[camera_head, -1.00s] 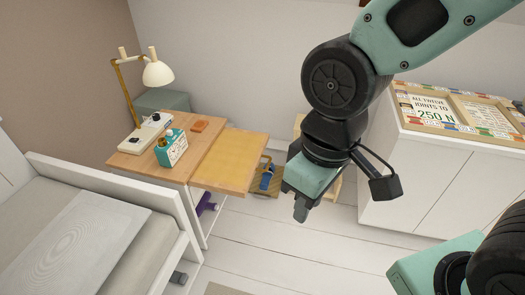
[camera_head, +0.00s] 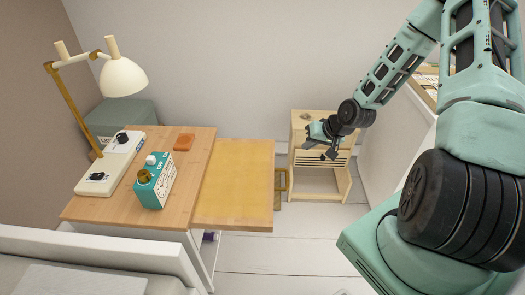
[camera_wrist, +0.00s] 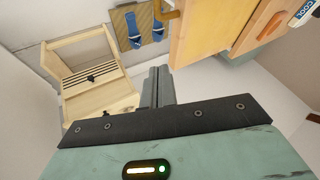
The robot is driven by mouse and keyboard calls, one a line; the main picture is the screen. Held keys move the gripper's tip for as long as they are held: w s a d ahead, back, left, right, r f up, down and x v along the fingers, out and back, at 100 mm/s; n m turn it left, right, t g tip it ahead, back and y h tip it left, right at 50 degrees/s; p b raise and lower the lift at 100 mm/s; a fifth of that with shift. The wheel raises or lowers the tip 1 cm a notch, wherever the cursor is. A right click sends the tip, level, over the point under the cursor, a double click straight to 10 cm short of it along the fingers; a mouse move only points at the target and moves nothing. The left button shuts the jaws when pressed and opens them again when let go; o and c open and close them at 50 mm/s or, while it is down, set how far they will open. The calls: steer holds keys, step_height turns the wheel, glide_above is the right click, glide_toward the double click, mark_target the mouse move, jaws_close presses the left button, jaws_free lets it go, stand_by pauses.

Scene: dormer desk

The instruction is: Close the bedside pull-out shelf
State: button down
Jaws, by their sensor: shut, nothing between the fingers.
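The bedside pull-out shelf (camera_head: 238,184) is a yellow-topped wooden board standing out to the right from the wooden bedside table (camera_head: 190,160). Its right end also shows in the wrist view (camera_wrist: 207,30), at the upper right. My gripper (camera_head: 328,150) is right of the shelf in the head view, apart from it, over the small wooden stand at the back. In the wrist view my gripper's fingers (camera_wrist: 158,85) are together, with nothing between them. The shelf's inner part and its runners are hidden under the tabletop.
A teal box with knobs (camera_head: 156,180), a lamp (camera_head: 124,76) and an orange block (camera_head: 184,142) are on the tabletop. The slatted wooden stand (camera_head: 337,180) is by the back wall. White floor (camera_head: 290,250) is clear right of the shelf.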

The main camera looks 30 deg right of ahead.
mark_target(222, 153)
steer(key=w+a+r+b+x, duration=0.1)
steer(key=w+x, duration=0.1)
steer(key=x, duration=1.1)
steer(key=shift+a+r+m+b, duration=0.3)
steer(key=shift+a, duration=0.05)
steer(key=shift+a, duration=0.1)
steer(key=w+a, duration=0.4)
steer(key=a, duration=0.2)
steer(key=w+a+b, duration=0.1)
steer(key=w+a, duration=0.2)
steer(key=a, duration=0.2)
steer(key=w+a, duration=0.4)
steer(key=a, duration=0.2)
steer(key=shift+w+a+b, duration=0.35)
steer(key=shift+w, duration=0.05)
steer(key=shift+d, duration=0.1)
